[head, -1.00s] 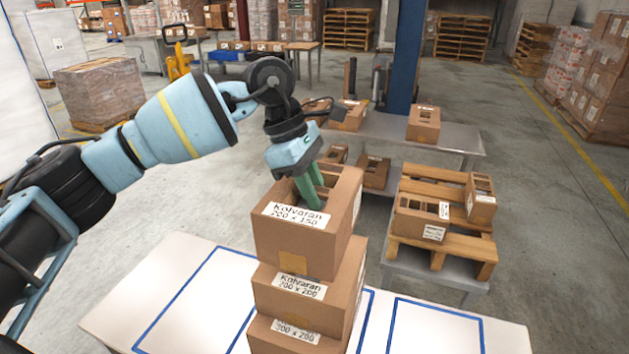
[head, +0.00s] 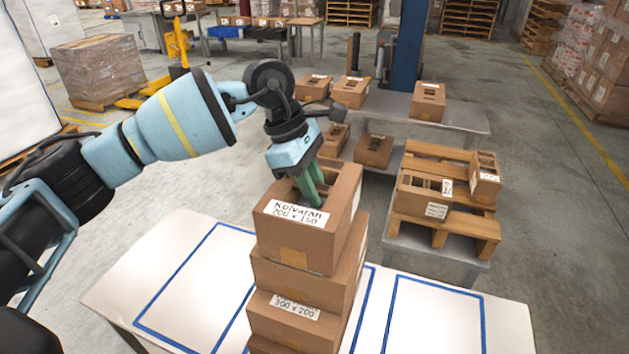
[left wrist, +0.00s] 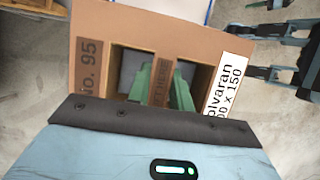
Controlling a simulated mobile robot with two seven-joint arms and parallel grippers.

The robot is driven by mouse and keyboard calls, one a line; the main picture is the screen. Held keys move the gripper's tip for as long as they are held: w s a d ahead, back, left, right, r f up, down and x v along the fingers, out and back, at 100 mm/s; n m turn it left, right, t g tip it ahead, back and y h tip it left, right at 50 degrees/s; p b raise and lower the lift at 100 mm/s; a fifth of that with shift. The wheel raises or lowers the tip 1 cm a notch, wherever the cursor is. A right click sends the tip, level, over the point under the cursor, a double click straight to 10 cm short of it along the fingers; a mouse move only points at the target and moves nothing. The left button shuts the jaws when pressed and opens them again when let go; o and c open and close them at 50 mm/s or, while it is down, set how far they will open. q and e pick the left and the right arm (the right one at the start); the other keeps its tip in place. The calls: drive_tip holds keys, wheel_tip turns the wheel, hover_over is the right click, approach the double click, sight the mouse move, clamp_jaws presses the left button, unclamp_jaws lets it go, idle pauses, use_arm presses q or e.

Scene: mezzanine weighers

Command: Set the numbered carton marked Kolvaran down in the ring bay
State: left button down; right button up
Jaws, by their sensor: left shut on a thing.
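The Kolvaran carton (head: 293,245), labelled 200 x 150, is a brown box with two top openings. My left gripper (head: 309,193) has its green fingers in the openings and is shut on the carton's middle strip. The left wrist view shows this carton (left wrist: 98,42) with "NO. 95" printed on it and the fingers (left wrist: 160,88) on either side of the strip. The carton is over a stack, overlapping the front of the carton (head: 300,288) below; whether they touch I cannot tell. Blue-outlined bays mark the white table (head: 200,275); no ring mark is readable. My right gripper is not seen.
A lower carton (head: 270,322) in the stack reads 300 x 200. The outlined areas left and right of the stack look clear. Behind, a wooden pallet (head: 455,228) holds cartons, and a grey table (head: 465,118) holds several more.

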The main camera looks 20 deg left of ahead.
use_arm(q)
drive_tip(key=shift+f, duration=0.3)
idle(0.5)
drive_tip(key=c, duration=1.2)
unclamp_jaws()
drive_tip(key=shift+o, duration=0.2)
drive_tip(key=v, duration=0.6)
drive_tip(key=shift+a+r+b, duration=0.1)
drive_tip(key=shift+r+b, duration=0.2)
drive_tip(key=shift+a+r, duration=0.25)
drive_tip(key=shift+r, duration=0.35)
drive_tip(key=shift+f, duration=0.1)
